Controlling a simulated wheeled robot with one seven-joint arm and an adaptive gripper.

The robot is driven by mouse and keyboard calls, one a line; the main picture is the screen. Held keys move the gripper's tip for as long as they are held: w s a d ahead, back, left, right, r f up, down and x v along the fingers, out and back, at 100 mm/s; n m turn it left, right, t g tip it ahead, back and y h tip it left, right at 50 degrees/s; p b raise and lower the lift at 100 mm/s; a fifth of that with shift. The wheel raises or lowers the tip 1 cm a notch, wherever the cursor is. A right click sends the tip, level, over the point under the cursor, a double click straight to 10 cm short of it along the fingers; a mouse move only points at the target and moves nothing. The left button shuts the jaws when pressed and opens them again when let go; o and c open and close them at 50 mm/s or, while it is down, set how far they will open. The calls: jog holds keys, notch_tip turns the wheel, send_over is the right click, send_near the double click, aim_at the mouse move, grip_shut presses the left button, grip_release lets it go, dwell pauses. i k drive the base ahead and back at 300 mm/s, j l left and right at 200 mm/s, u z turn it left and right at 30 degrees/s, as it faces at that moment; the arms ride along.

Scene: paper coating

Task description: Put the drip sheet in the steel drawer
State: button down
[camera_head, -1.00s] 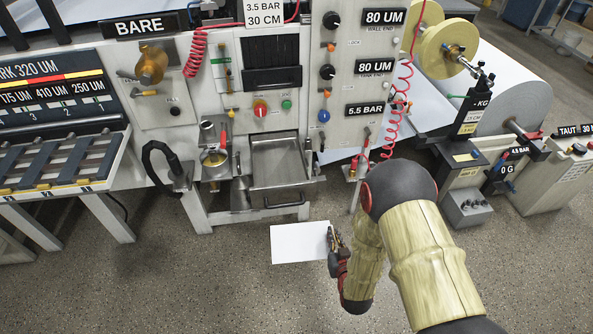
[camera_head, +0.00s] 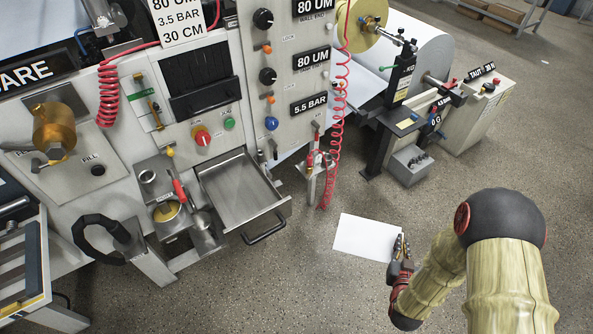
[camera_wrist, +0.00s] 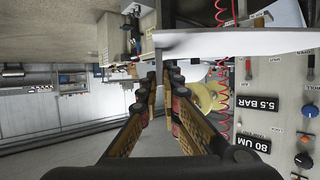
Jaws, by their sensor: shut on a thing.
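The drip sheet (camera_head: 365,237) is a plain white rectangle, held out flat over the floor. My gripper (camera_head: 401,246) is shut on its right edge. In the wrist view the sheet (camera_wrist: 240,43) shows nearly edge-on beyond the fingertips of my gripper (camera_wrist: 160,75). The steel drawer (camera_head: 240,194) is pulled open from the machine front, to the left of the sheet. Its tray looks empty, and its dark handle (camera_head: 265,229) faces outward. The sheet is apart from the drawer, with open floor between them.
A cup with yellow liquid (camera_head: 166,211), a red-handled tool (camera_head: 180,193) and a scoop (camera_head: 203,233) sit left of the drawer. A red coiled hose (camera_head: 343,110) hangs right of it. The floor (camera_head: 290,290) in front is clear.

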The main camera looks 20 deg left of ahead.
aim_at(238, 189)
jog(key=k+j+z, duration=0.15)
jog(key=j, duration=0.45)
jog(key=k+j+z, duration=0.2)
jog(key=k+j, duration=0.2)
jog(key=j, duration=0.15)
jog(key=k+j+z, duration=0.15)
jog(key=k+j, duration=0.15)
jog(key=j, duration=0.2)
jog(key=k+j+z, duration=0.15)
jog(key=k+j, duration=0.2)
jog(key=j, duration=0.15)
